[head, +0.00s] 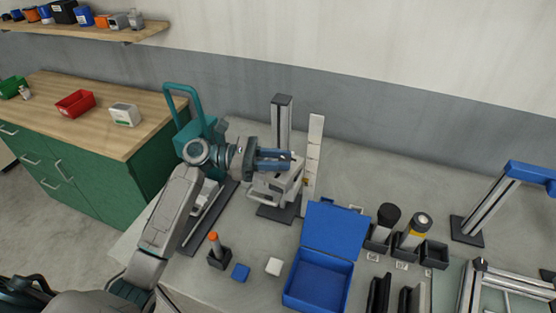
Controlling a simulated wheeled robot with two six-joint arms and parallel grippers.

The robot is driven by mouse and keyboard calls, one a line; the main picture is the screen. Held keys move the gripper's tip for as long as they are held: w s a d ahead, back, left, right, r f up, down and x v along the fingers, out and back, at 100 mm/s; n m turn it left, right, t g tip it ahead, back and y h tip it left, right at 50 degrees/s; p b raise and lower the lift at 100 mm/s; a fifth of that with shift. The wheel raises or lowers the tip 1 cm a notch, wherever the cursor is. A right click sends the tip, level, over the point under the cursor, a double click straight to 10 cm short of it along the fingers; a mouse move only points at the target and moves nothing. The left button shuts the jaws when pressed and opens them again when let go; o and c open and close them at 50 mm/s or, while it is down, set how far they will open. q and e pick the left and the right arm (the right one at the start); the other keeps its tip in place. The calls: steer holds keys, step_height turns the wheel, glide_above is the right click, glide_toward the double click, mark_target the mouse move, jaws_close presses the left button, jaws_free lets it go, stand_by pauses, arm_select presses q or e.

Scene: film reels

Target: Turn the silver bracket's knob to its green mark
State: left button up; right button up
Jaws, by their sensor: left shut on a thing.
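The silver bracket (275,192) stands on a dark base near the middle of the table, beside an upright metal column (281,122). My left gripper (288,160) reaches in from the left, with its blue fingers at the upper part of the bracket. It is shut on what appears to be the bracket's knob, which the fingers mostly hide. I cannot make out the green mark or how far the knob is turned. My right gripper is not in view.
A pale upright strip (313,160) stands just right of the bracket. An open blue box (319,281) lies in front. Dark holders with cylinders (412,232) are to the right. Bare table lies at the back right.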

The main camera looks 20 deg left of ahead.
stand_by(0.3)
arm_select(q)
steer(key=shift+f, duration=0.1)
stand_by(0.3)
steer(key=o, duration=1)
steer(key=shift+a, duration=0.1)
